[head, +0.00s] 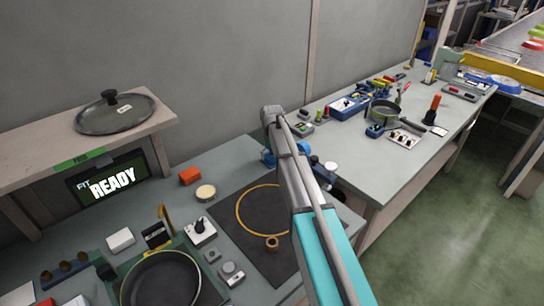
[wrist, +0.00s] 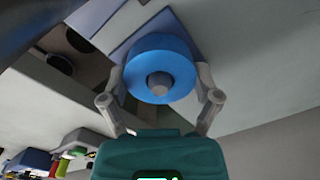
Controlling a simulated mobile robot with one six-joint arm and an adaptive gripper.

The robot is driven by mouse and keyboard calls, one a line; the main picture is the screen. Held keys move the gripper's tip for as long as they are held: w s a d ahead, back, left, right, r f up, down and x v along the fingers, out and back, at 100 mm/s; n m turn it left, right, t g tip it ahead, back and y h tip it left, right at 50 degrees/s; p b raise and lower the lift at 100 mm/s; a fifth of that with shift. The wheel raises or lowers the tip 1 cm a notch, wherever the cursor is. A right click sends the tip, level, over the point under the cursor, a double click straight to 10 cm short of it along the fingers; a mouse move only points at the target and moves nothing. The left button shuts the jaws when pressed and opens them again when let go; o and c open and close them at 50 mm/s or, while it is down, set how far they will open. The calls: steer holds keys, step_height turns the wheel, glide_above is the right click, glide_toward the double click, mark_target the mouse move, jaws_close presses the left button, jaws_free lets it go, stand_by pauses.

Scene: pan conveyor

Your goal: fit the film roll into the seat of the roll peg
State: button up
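The blue film roll (wrist: 137,66) is at the middle of the wrist view. It is a thick ring with a round grey stub, perhaps the roll peg (wrist: 158,84), showing at its centre. My gripper (wrist: 160,76) has one finger against each side of the roll and is shut on it. I cannot tell how deep the roll sits on the stub. In the head view my arm hides most of the gripper. A bit of blue (head: 268,157), perhaps the roll, shows left of the arm above the bench.
A pale blue block (wrist: 118,30) stands behind the roll. The near bench holds a dark mat (head: 255,250) with a tan ring (head: 272,243), an orange block (head: 190,175) and a black pan (head: 160,280). The far bench (head: 375,190) has several tools and a green pan.

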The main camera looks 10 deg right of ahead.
steer(key=shift+o, duration=0.9)
steer(key=shift+r, duration=0.2)
